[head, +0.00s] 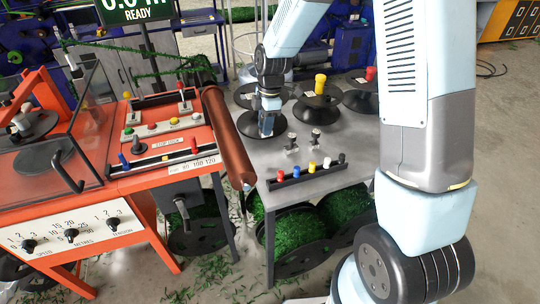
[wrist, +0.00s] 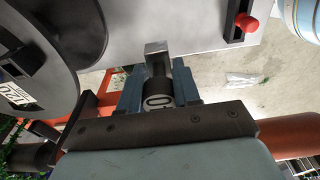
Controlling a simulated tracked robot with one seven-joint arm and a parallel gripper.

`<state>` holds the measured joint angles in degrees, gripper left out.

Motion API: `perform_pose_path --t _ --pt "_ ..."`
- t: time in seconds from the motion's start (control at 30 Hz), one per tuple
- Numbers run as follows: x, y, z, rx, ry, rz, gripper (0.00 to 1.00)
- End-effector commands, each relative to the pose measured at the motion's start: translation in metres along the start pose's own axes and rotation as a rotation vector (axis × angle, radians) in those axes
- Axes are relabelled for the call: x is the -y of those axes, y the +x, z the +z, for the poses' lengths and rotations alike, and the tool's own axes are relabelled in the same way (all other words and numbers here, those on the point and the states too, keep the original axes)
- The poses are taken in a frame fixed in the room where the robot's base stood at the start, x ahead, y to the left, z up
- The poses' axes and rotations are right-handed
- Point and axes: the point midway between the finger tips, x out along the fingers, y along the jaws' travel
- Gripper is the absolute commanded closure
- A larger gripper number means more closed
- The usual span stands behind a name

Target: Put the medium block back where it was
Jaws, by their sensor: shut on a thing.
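My gripper (head: 266,124) is at the left part of the grey table, in front of a black spool. In the wrist view its two blue fingers (wrist: 158,80) are shut on a block (wrist: 158,95) with a dark round body, a pale label and a bare metal end. I take this to be the medium block. In the head view the held block is mostly hidden by the fingers, and I cannot tell whether it touches the table. Two similar small metal-and-black blocks, a left one (head: 291,143) and a right one (head: 315,138), stand on the table to the right of my gripper.
A dark rack (head: 290,181) with several coloured pegs lies along the table's front edge. Black spools (head: 318,106) stand at the back of the table (head: 352,150). A brown roller (head: 228,135) and the orange machine (head: 88,170) are to the left. The table's right front is clear.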

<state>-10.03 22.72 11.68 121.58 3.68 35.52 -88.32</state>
Motion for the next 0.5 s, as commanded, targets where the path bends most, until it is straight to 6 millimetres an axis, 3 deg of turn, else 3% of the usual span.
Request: perform_pose_path --t 0.3,0.5 --pt "0.001 0.049 0.004 0.0 0.0 -0.004 1.0" --pt "0.0 0.062 0.006 0.0 -0.002 -0.002 1.0"
